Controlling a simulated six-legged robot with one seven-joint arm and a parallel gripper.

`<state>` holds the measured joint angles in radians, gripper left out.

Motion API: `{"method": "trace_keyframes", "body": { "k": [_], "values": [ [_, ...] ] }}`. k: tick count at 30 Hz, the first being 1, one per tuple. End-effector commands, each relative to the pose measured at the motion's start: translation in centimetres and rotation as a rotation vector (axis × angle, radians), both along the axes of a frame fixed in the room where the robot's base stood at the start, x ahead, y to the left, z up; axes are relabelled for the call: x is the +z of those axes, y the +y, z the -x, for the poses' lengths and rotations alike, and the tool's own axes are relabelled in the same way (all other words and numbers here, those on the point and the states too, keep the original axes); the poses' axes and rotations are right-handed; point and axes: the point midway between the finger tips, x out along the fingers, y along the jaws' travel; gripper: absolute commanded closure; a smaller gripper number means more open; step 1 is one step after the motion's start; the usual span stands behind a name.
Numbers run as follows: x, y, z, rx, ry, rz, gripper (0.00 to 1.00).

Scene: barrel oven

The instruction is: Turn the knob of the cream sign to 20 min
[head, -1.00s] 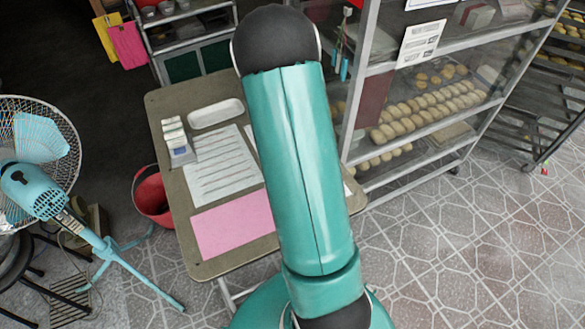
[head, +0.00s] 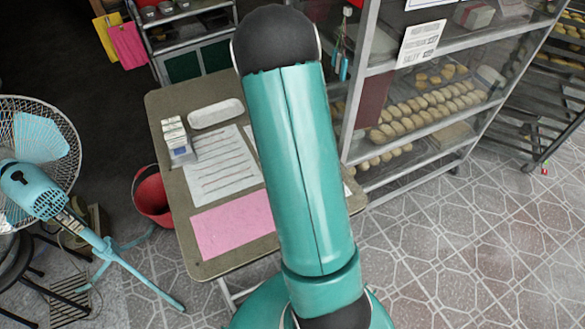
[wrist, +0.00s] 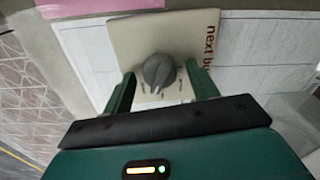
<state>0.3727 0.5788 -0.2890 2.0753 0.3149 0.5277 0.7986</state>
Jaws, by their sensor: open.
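The cream sign (wrist: 190,34) shows in the wrist view, with red lettering reading "next b…" along its right side. A grey knob (wrist: 158,70) sits on its face, with small dark marks around the near side. My gripper (wrist: 162,82) is open, with one green finger on each side of the knob. I cannot tell whether either finger touches it. The knob's pointer setting is too small to read. In the head view the sign and gripper are hidden behind my teal arm.
The sign is at a table (head: 222,262) with printed sheets (head: 222,165), a pink sheet (head: 232,222), a white tray (head: 216,113) and a small box (head: 178,140). A glass shelf of buns (head: 425,108) stands right. A fan (head: 38,185) and red bucket (head: 152,195) stand left.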

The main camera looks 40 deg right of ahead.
Motion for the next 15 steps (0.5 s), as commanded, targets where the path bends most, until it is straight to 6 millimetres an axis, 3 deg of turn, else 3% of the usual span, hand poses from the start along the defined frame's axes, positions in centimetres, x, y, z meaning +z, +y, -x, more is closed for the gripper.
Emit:
{"method": "trace_keyframes", "body": {
  "k": [7, 15],
  "values": [
    [1.4, 0.0, -0.1, 0.001, -0.002, 0.001, 0.41],
    [7.0, 0.0, -0.1, 0.002, -0.005, 0.003, 0.41]
  ]
}}
